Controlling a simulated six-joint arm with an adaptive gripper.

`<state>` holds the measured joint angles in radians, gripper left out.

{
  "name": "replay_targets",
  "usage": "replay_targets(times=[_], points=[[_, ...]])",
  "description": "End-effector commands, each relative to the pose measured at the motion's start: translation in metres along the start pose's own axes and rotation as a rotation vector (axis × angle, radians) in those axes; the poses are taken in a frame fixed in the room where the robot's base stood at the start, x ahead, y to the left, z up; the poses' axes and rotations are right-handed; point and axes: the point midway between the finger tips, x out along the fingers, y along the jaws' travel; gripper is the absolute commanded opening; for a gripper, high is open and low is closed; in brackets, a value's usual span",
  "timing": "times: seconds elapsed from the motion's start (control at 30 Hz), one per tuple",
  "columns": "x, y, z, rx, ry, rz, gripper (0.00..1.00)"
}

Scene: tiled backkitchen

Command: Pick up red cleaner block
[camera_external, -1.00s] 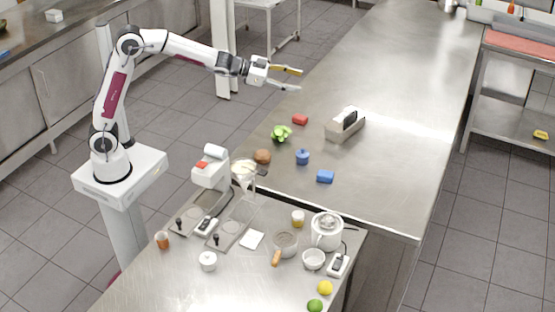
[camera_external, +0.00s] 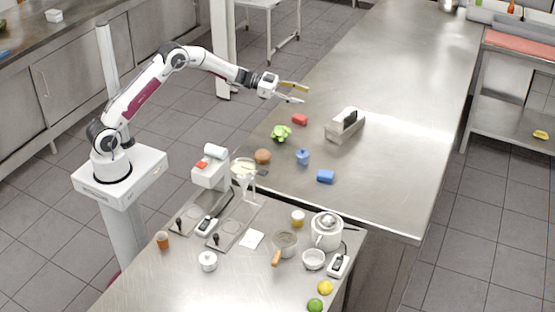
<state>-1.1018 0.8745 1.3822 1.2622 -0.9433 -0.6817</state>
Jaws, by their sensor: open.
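The red cleaner block (camera_external: 300,120) lies on the steel table (camera_external: 400,150), near its left edge. My gripper (camera_external: 303,93) is open and empty. In the picture its fingertips are just above the red block, apart from it. The exact height over the table is hard to tell from this view.
A green object (camera_external: 281,133), a brown round item (camera_external: 263,156), a blue pot (camera_external: 302,157) and a blue block (camera_external: 325,176) lie nearer the camera. A grey caddy (camera_external: 345,124) stands to the right. A front counter (camera_external: 150,285) holds a coffee machine (camera_external: 211,168) and a white kettle (camera_external: 327,231).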

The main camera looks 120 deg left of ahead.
Motion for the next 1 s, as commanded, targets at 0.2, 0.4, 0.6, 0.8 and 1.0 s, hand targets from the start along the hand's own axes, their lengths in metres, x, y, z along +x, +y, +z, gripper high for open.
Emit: replay_targets(times=[0.2, 0.4, 0.6, 0.8, 1.0], points=[[-0.023, -0.015, 0.06, -0.049, 0.019, 0.073, 0.51], [-0.047, -0.02, 0.106, -0.095, 0.036, 0.142, 0.51], [-0.063, -0.019, 0.132, -0.125, 0.047, 0.183, 0.51], [-0.067, -0.019, 0.139, -0.133, 0.049, 0.195, 0.51], [-0.067, -0.018, 0.138, -0.133, 0.049, 0.195, 0.51]])
